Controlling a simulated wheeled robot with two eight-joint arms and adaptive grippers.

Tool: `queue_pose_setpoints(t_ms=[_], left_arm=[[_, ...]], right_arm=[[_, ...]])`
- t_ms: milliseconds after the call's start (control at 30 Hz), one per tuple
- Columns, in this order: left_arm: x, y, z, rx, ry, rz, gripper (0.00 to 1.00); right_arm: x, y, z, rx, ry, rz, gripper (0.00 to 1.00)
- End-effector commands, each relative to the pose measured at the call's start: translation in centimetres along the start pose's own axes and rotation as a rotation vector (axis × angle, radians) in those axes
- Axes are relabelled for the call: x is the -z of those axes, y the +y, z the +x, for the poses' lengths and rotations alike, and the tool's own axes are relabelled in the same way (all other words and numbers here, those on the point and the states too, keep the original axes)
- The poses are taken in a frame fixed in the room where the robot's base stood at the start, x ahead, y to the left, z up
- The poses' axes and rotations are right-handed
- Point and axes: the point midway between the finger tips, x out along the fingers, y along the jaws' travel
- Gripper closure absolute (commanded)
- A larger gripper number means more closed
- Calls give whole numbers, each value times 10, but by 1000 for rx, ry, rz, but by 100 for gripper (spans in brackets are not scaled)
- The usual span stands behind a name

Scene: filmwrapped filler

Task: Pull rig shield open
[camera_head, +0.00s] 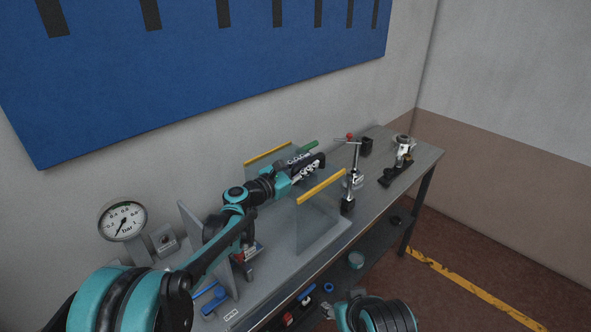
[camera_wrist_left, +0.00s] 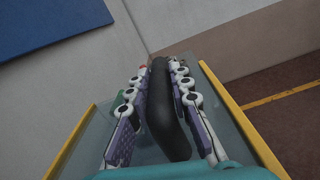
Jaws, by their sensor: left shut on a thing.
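The rig shield (camera_head: 318,226) is a clear box-like guard with yellow top edges, standing on the grey bench. It also shows in the left wrist view (camera_wrist_left: 225,95), its yellow edges on both sides. My left gripper (camera_head: 308,169) reaches in between the two yellow edges. In the left wrist view, my left gripper (camera_wrist_left: 160,90) has its fingers on both sides of a thick black handle (camera_wrist_left: 163,115) and is shut on it. Where the handle joins the shield is hidden.
A pressure gauge (camera_head: 122,221) is at the left. A stand with a red knob (camera_head: 349,137) and a black-and-silver device (camera_head: 399,160) stand farther along the bench (camera_head: 425,158). Small items lie on the lower shelf. The floor at the right is clear.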

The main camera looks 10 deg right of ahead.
Motion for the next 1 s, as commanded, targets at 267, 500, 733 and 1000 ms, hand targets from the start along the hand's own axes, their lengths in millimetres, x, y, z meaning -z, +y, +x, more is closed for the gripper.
queue_pose_setpoints(t_ms=[267,500,733,1000], left_arm=[[0,0,5,0,1,1,100],[0,0,5,1,1,1,62],[0,0,5,0,0,1,59],[0,1,-14,-1,1,1,59]], right_arm=[[0,0,0,0,0,0,55],[0,0,0,0,0,0,55],[0,0,0,0,0,0,55],[0,0,0,0,0,0,55]])
